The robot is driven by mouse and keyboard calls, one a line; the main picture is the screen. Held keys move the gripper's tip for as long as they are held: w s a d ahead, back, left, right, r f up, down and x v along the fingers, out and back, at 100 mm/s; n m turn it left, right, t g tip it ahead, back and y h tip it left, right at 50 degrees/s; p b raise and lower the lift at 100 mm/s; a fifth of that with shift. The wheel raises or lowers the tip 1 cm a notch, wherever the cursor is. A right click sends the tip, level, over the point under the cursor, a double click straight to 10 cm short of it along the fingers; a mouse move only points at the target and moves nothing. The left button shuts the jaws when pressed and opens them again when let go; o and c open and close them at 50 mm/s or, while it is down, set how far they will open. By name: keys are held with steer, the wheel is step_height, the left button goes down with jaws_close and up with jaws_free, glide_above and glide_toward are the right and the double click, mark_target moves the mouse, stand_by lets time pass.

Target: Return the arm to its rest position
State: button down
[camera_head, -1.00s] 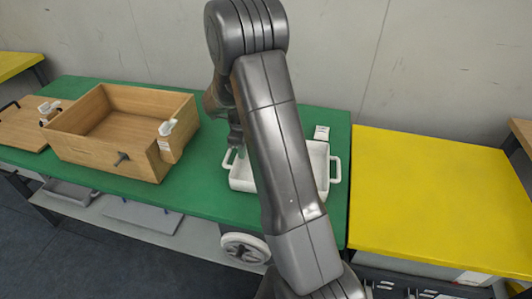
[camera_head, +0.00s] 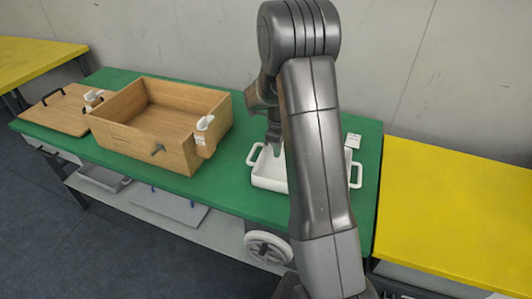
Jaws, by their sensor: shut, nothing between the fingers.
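My arm (camera_head: 318,150) rises from the bottom of the view, bends at the top and comes down on its left side. My gripper (camera_head: 275,150) points down above the white tray (camera_head: 262,178), near the tray's left end. It is shut and holds nothing. My arm hides the middle of the tray.
The green table (camera_head: 228,195) carries an open wooden box (camera_head: 150,140) with a white-topped item (camera_head: 204,128) at its right corner. A wooden lid (camera_head: 55,115) lies at left. A small white box (camera_head: 353,140) stands behind the tray. Yellow tables (camera_head: 450,210) flank it.

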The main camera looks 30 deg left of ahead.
step_height(320, 180, up, 8)
steer(key=shift+w+r, duration=0.15)
steer(key=shift+r, duration=0.1)
steer(key=shift+f, duration=0.15)
